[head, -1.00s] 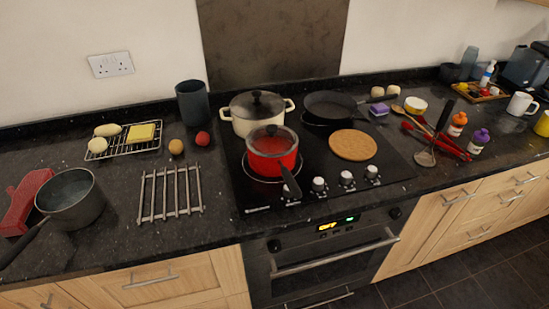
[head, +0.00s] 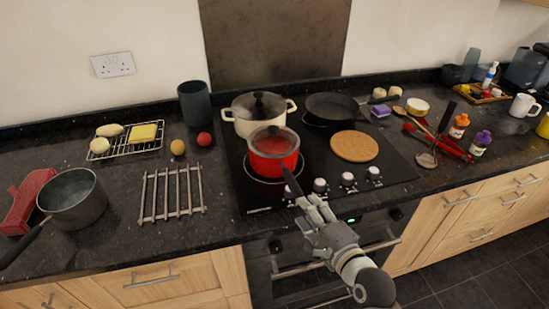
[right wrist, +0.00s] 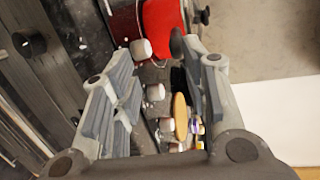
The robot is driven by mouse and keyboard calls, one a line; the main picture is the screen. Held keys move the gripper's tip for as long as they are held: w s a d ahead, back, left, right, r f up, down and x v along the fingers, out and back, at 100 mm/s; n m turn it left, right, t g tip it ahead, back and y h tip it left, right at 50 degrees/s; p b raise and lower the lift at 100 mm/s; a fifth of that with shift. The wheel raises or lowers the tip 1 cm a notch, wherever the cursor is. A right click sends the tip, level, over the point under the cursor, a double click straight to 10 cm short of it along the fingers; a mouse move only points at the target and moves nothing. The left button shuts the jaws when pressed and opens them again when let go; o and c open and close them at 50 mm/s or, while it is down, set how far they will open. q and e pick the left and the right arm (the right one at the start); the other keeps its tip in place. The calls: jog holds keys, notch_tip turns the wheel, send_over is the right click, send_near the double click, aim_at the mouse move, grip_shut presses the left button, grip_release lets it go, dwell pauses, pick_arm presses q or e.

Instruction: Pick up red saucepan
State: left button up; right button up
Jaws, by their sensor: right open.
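The red saucepan (head: 272,155) stands on the front left of the black hob with a glass lid on it. Its dark handle (head: 292,181) points toward the front edge. My right gripper (head: 303,202) is in front of the hob, close to the handle's end, and partly covers the front knobs. In the right wrist view the red saucepan (right wrist: 164,28) shows at the top, beyond the open fingers (right wrist: 155,70). Nothing is clearly held between them. My left gripper is not in view.
A cream pot (head: 257,112) stands right behind the saucepan. A black frying pan (head: 331,106) and a round wooden board (head: 354,146) are to the right. A metal trivet (head: 172,194) and a grey saucepan (head: 72,199) lie to the left. Oven knobs (head: 347,179) line the hob's front.

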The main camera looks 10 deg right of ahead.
aim_at(292, 179)
jog(key=shift+m+t, duration=0.4)
jog(key=shift+m, duration=0.3)
jog(key=w, duration=0.3)
jog(key=w+p, duration=0.1)
jog(key=w, duration=0.2)
jog(key=shift+w+a+r, duration=0.15)
jog(key=shift+w+r, duration=0.05)
jog(key=p+x, duration=0.1)
jog(key=x, duration=0.3)
jog(key=shift+w+a+r+p, duration=0.15)
jog(key=shift+p, duration=0.2)
jog(key=shift+w, duration=0.4)
grip_shut()
jog(key=shift+r, duration=0.35)
jog(key=shift+w+f, duration=0.1)
